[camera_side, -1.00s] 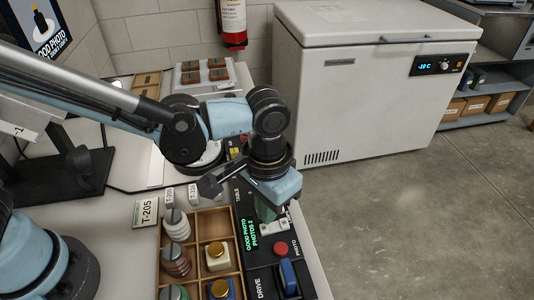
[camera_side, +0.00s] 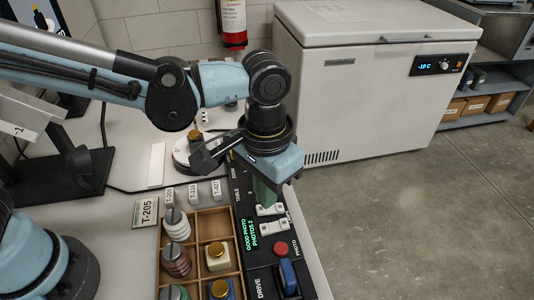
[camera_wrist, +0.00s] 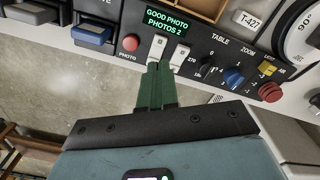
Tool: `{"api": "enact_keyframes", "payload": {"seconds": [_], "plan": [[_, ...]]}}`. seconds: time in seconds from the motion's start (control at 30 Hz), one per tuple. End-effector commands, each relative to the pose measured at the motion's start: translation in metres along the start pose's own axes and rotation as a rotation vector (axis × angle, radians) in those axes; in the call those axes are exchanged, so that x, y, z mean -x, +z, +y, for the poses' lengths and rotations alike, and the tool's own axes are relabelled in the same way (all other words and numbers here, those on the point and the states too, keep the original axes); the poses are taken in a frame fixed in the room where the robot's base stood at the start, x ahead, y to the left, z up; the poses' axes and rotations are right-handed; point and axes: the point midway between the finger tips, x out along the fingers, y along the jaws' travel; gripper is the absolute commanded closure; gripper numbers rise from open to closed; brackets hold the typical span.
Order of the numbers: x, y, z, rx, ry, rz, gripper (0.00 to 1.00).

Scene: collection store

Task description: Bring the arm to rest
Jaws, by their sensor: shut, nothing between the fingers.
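My gripper (camera_side: 266,192) hangs over the control panel (camera_side: 240,200) with its green fingers pointing down. In the wrist view the green fingers (camera_wrist: 156,84) are together and hold nothing. Their tips appear beside the white rocker switches (camera_wrist: 158,46), which also show in the side view (camera_side: 272,227); I cannot tell the exact gap. The panel's display (camera_wrist: 166,20) reads "GOOD PHOTO PHOTOS 2". A red photo button (camera_side: 281,248) and a blue drive lever (camera_side: 289,277) are nearer the front.
A wooden compartment tray (camera_side: 208,236) with several bottles and stoppered items stands left of the panel. A round turntable (camera_side: 187,150) is behind. A white chest freezer (camera_side: 350,95) stands at the back right. Floor right of the bench is clear.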

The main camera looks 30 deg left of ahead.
Motion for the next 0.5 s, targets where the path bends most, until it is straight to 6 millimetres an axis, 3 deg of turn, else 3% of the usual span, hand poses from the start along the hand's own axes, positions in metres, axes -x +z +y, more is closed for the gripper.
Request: {"api": "enact_keyframes", "payload": {"seconds": [0.17, 0.5], "plan": [[0.012, -0.001, -0.034, 0.036, 0.023, 0.061, 1.00], [0.038, 0.021, -0.145, 0.146, 0.042, 0.321, 1.00]]}}
